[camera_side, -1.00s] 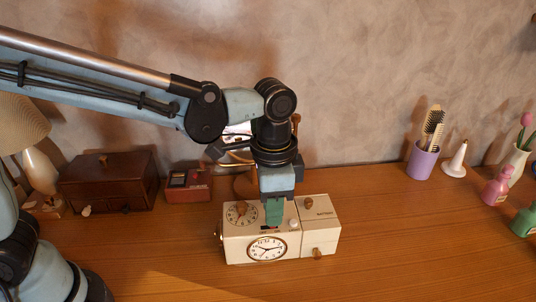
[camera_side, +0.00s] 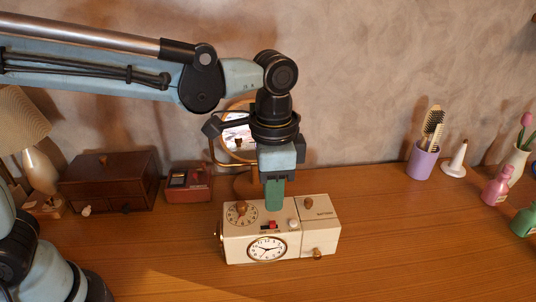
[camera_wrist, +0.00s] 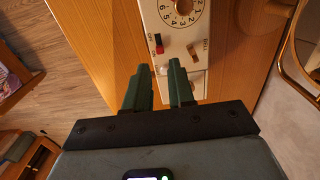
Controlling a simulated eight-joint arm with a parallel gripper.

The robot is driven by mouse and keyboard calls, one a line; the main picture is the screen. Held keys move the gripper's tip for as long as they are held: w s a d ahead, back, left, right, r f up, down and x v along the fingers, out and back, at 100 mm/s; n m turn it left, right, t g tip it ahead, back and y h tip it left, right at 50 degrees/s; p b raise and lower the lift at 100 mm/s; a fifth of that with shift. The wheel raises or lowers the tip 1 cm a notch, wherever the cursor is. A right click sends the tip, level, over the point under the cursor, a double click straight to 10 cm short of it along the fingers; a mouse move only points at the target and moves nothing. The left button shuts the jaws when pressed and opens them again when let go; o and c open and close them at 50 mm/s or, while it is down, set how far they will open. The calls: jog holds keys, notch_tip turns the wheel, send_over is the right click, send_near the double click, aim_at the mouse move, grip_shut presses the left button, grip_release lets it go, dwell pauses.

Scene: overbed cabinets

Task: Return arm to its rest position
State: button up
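The cream clock device (camera_side: 290,248) stands on the wooden desk, with a round clock face (camera_side: 267,249) in front and a dial, a red switch (camera_side: 269,225) and a white button (camera_side: 293,223) on top. My gripper (camera_side: 274,206) points down above its top, with its green fingers just behind the red switch in the picture. In the wrist view my gripper (camera_wrist: 159,66) shows a gap between its fingertips and nothing held. The device's top (camera_wrist: 178,45) shows beyond the fingers, with the numbered dial and red switch (camera_wrist: 159,44).
A brown box (camera_side: 110,182), a small red box (camera_side: 189,184) and a lamp (camera_side: 22,125) stand left. A round mirror (camera_side: 238,138) is behind my wrist. A purple cup (camera_side: 422,160) with brushes and several bottles stand right. The desk right of the device is clear.

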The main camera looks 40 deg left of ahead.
jog(key=s+a+n+t, duration=0.2)
jog(key=a+n+t, duration=0.1)
jog(key=a, duration=0.6)
jog(key=s+a+f+n+t, duration=0.1)
jog(key=s+a+n+t, duration=0.2)
jog(key=a+n, duration=0.3)
jog(key=a+t, duration=0.1)
jog(key=a, duration=0.2)
jog(key=shift+a, duration=0.15)
jog(key=shift+c, duration=0.3)
